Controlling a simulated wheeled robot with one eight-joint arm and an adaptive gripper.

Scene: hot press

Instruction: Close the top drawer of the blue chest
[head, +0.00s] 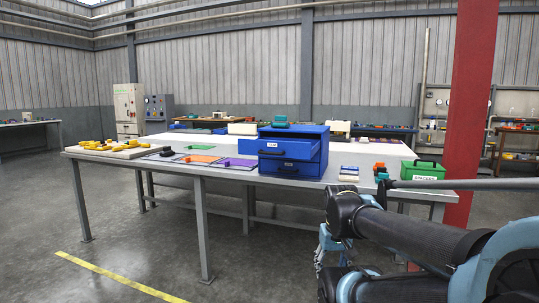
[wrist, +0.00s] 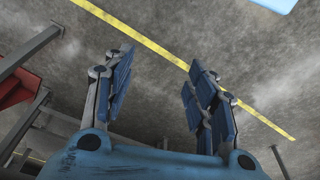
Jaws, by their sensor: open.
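The blue chest (head: 313,163) stands on the long table, right of its middle. Its top drawer (head: 285,150) sticks out toward the front, with a dark handle and a white label. The lower drawer (head: 288,168) looks flush with the chest front. My gripper (wrist: 155,90) is open and empty in the wrist view, with its two blue-padded fingers apart above the grey floor. In the head view my arm is at the lower right, in front of the table and well short of the chest; the fingers are hard to make out there.
A teal item (head: 281,121) sits on top of the chest. A green box (head: 422,171) and a small white-and-blue block (head: 349,173) are to its right. Coloured mats (head: 202,159) and a board of yellow parts (head: 113,148) lie left. A red post (head: 470,110) rises at right. Floor in front is open.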

